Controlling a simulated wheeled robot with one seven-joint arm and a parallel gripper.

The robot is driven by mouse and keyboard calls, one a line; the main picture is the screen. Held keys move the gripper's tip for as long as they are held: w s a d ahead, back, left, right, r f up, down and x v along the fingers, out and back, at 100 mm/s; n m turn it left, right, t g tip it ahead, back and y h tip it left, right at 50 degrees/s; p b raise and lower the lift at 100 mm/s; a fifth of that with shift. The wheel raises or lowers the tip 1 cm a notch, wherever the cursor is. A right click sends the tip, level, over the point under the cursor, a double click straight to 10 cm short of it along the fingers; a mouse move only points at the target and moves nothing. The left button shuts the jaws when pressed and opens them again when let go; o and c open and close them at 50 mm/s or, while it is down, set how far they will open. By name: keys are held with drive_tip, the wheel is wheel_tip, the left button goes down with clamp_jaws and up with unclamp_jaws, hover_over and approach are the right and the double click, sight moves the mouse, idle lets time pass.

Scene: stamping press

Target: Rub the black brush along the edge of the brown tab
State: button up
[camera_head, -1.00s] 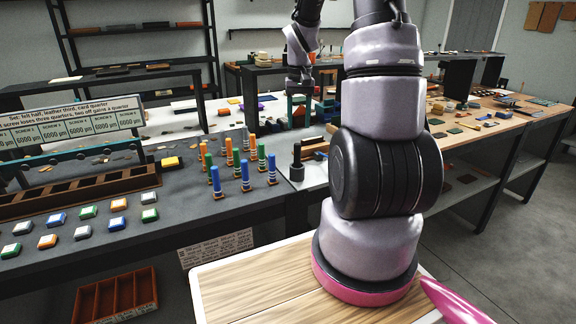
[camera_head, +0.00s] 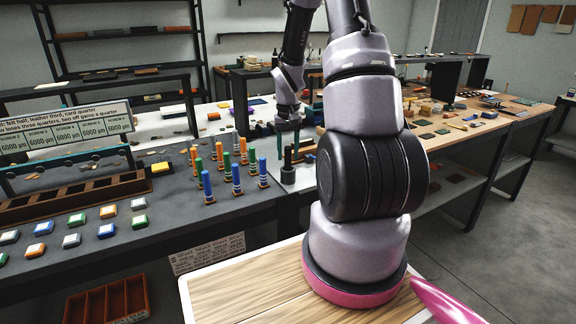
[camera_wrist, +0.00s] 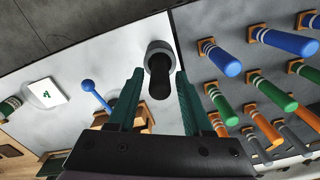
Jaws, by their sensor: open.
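A black upright object (camera_head: 288,168), which looks like the brush, stands near the right end of the dark bench. In the wrist view its dark part (camera_wrist: 159,82) shows in a grey ring-shaped mount between my finger ends. My gripper (camera_head: 287,138) is open above it, fingers pointing down; the wrist view shows a green finger on each side (camera_wrist: 160,74). I cannot tell whether they touch it. An orange-brown piece (camera_wrist: 104,119) shows by the left finger, partly hidden. I cannot tell which thing is the brown tab.
Blue, green and orange posts (camera_head: 236,178) stand close beside the black object. A brown compartment tray (camera_head: 80,195) and several coloured blocks (camera_head: 107,231) lie on the dark bench. A wooden bench (camera_head: 480,120) with small items stands right.

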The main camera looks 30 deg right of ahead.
clamp_jaws()
drive_tip(key=shift+r, duration=3.5)
